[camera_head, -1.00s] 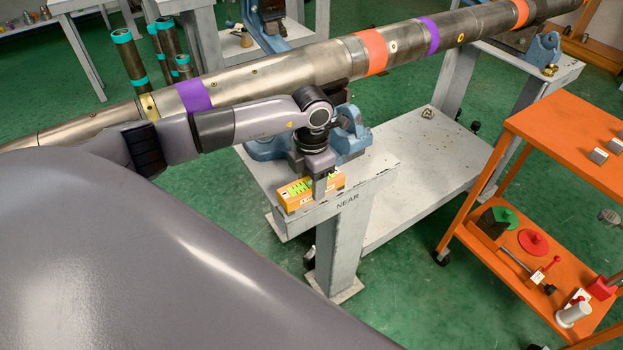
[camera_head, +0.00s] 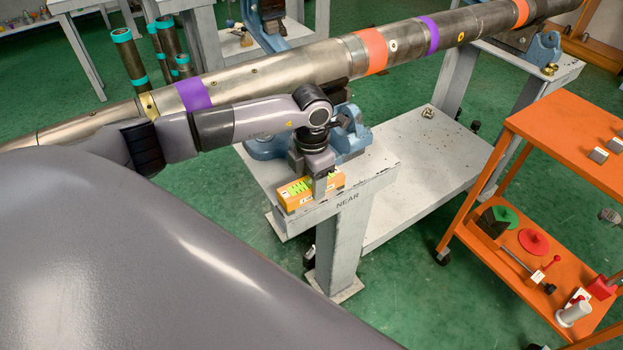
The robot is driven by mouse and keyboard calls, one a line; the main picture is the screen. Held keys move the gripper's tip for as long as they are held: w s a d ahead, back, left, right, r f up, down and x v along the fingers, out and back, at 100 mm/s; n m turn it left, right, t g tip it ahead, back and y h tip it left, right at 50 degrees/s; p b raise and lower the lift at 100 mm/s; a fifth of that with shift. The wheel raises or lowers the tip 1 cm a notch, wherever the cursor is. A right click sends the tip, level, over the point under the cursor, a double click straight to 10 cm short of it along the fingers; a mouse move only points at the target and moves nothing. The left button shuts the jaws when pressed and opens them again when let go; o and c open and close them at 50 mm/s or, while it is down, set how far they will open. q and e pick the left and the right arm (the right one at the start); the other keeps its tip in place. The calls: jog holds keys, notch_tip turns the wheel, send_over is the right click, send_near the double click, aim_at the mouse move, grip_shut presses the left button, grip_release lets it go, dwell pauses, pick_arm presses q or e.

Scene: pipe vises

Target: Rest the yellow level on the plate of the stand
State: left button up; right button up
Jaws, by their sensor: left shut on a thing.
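The yellow level (camera_head: 295,194) is an orange-yellow block with bright green vials on top. It is at the front left corner of the grey stand marked NEAR, over or on its top plate (camera_head: 372,180); I cannot tell whether it touches the plate. My left gripper (camera_head: 320,187) points down and is shut on the level near its right end. The gripper hides part of the level and of the plate behind it. My right gripper is not in view.
A blue pipe vise (camera_head: 350,135) stands on the plate just behind my left gripper. A long steel pipe (camera_head: 270,75) with coloured bands crosses above. An orange cart (camera_head: 570,140) with tools stands at right. Green floor lies between cart and stand.

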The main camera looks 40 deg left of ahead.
pick_arm(q)
jog(key=shift+f, duration=0.3)
jog(key=o, duration=1.4)
jog(key=shift+o, duration=0.2)
jog(key=shift+r+p, duration=2.4)
jog(key=shift+r, duration=1.15)
